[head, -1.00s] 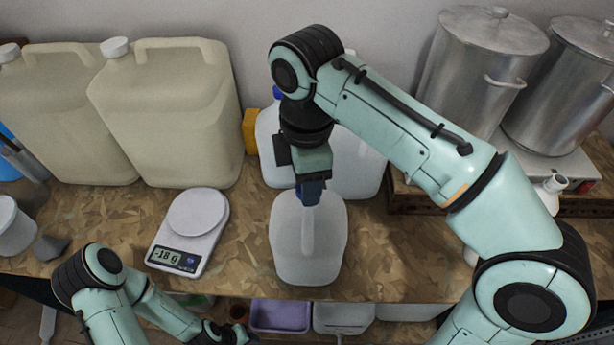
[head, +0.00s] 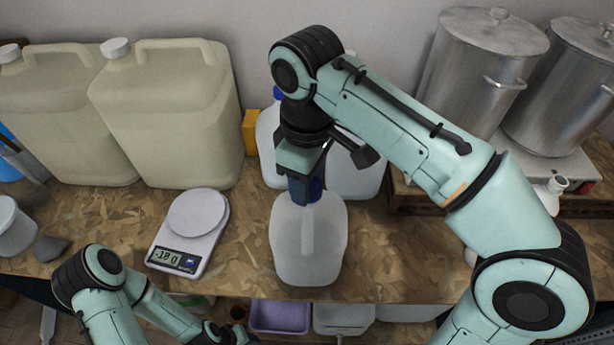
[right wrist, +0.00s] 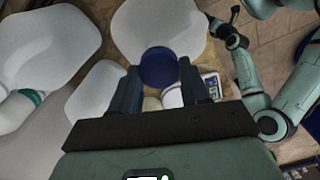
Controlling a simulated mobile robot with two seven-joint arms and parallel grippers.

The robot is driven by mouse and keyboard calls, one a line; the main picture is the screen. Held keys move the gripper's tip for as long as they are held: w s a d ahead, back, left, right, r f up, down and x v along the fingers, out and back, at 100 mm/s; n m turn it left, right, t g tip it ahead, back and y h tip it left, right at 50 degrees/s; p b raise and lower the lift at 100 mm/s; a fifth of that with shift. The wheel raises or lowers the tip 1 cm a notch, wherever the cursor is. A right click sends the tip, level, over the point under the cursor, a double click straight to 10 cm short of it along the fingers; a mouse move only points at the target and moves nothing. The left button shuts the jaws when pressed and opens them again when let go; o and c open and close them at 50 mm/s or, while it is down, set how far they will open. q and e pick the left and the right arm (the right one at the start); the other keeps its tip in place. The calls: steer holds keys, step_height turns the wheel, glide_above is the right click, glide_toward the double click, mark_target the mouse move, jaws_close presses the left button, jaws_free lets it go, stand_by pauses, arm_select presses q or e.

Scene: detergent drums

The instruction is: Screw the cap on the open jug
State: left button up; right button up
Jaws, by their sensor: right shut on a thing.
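The open jug is a translucent white jug (head: 308,245) standing upright at the front middle of the bench, its handle toward me. A blue cap (head: 316,190) is at its mouth; it also shows in the right wrist view (right wrist: 158,66). My right gripper (head: 304,188) points down over the mouth, its fingers closed around the cap (right wrist: 160,85). The fingers hide part of the cap in the head view, so I cannot tell how far down it sits. My left gripper (head: 228,334) is low at the front edge, too small and dark to read.
A kitchen scale (head: 190,232) reading -18 g stands left of the jug. Two large beige canisters (head: 170,120) stand behind it. More white jugs (head: 352,165) are just behind the open jug. Metal pots (head: 480,75) stand at back right. A purple bin (head: 280,316) is below the bench edge.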

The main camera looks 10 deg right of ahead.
steer(key=shift+f, duration=0.1)
steer(key=o, duration=0.8)
steer(key=n, duration=0.5)
steer(key=shift+s, duration=0.1)
steer(key=shift+n, duration=0.4)
steer(key=n, duration=0.4)
steer(key=shift+s+n, duration=0.1)
steer(key=shift+n, duration=0.8)
